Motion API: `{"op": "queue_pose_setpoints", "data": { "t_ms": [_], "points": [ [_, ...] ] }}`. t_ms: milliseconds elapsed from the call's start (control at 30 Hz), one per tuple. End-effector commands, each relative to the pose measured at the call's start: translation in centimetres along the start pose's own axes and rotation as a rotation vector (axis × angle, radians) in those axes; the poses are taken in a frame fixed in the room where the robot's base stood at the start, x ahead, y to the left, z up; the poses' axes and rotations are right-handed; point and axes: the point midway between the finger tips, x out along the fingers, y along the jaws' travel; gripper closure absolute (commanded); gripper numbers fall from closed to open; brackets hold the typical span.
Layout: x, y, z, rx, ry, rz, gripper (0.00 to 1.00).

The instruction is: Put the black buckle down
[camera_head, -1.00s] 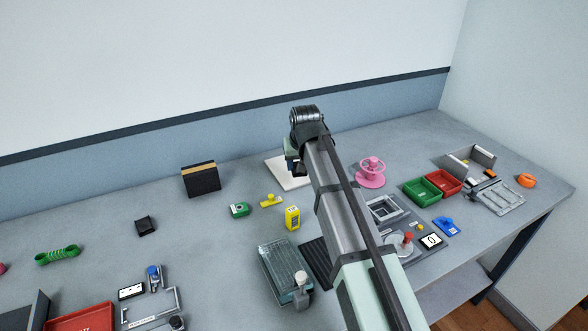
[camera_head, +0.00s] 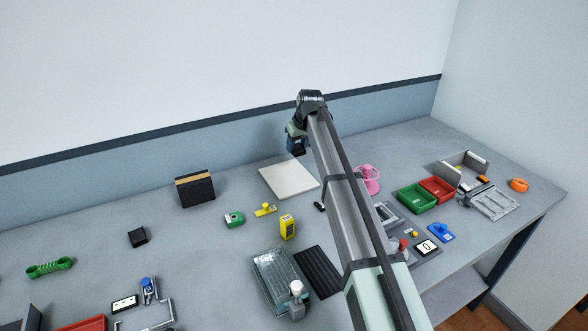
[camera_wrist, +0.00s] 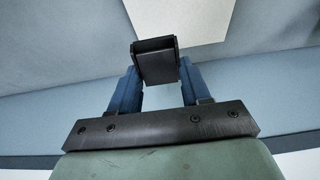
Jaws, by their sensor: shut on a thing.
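The black buckle (camera_wrist: 156,62) shows in the wrist view as a dark block between the two blue fingers. My gripper (camera_wrist: 155,88) is shut on it. In the head view my gripper (camera_head: 296,147) is up in the air near the back wall, beyond the white square board (camera_head: 289,180) in the picture. The buckle is too small there to tell apart from the dark gripper parts. The pale board also shows at the top of the wrist view (camera_wrist: 180,18), apart from the buckle.
A black box with a tan band (camera_head: 195,189) stands left of the board. A yellow piece (camera_head: 265,210), a yellow bottle (camera_head: 287,227) and a small black item (camera_head: 319,206) lie in front. A pink spool (camera_head: 367,178) is right. Bare table lies left of the board.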

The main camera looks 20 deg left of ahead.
Motion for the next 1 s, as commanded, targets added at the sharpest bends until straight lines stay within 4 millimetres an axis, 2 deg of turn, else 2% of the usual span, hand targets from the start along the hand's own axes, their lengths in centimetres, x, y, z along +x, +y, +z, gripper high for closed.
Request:
{"op": "queue_pose_setpoints", "data": {
  "t_ms": [200, 467, 633, 1000],
  "points": [
    [3.3, 0.0, 1.5, 0.001, -0.001, 0.000, 0.85],
    [5.2, 0.0, 2.2, 0.002, 0.000, 0.001, 0.85],
    [7.2, 0.0, 3.0, 0.002, -0.001, 0.001, 0.85],
    [7.7, 0.0, 3.2, 0.002, 0.001, 0.001, 0.85]
  ]
}}
